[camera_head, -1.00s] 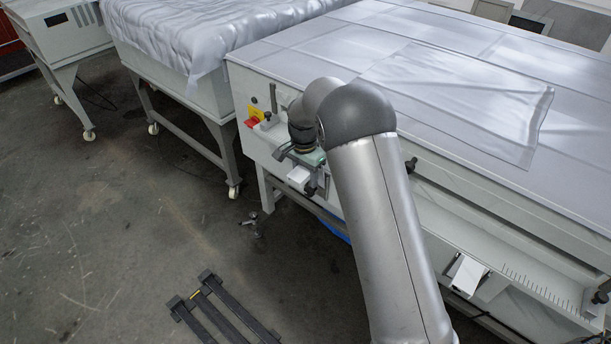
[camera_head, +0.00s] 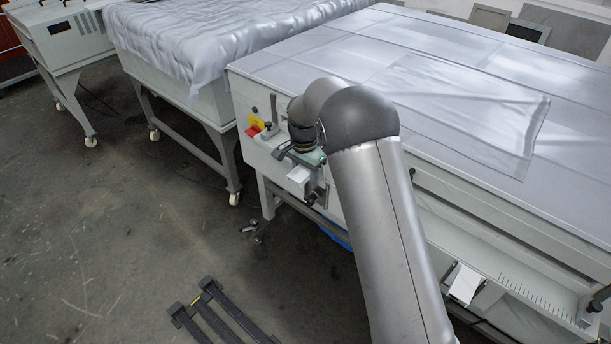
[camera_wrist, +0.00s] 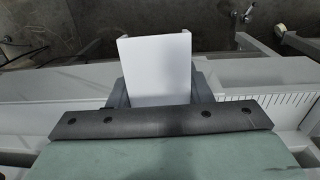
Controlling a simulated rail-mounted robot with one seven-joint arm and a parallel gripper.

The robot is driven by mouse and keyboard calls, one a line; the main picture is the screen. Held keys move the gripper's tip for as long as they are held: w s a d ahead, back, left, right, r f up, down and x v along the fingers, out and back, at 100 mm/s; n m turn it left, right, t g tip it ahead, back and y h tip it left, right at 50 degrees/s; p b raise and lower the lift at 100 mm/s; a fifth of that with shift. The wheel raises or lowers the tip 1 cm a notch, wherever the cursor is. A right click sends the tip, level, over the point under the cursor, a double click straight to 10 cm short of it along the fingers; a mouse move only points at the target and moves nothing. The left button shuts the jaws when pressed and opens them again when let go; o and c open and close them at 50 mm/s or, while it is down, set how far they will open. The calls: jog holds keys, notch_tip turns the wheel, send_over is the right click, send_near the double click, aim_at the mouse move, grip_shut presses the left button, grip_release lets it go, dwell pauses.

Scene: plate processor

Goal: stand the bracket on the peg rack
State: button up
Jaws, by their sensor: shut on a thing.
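My gripper (camera_wrist: 158,85) is shut on a flat white piece (camera_wrist: 155,70), which I take to be the bracket. The piece fills the space between the dark fingers in the wrist view and sticks out beyond them. In the head view the white piece (camera_head: 298,174) hangs under my wrist, in front of the left end of the machine's front face. I cannot tell whether it touches anything. My arm covers part of the machine. I cannot identify the peg rack for sure; a dark barred frame (camera_head: 222,312) lies on the floor at the bottom.
The long grey machine (camera_head: 440,215) fills the right side, with a clear sheet (camera_head: 470,110) on top and another white piece (camera_head: 465,283) on its front. A sheet-covered table (camera_head: 200,60) stands at the back left. The floor at left is open.

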jog(key=shift+r+p, duration=0.8)
jog(key=shift+r, duration=0.85)
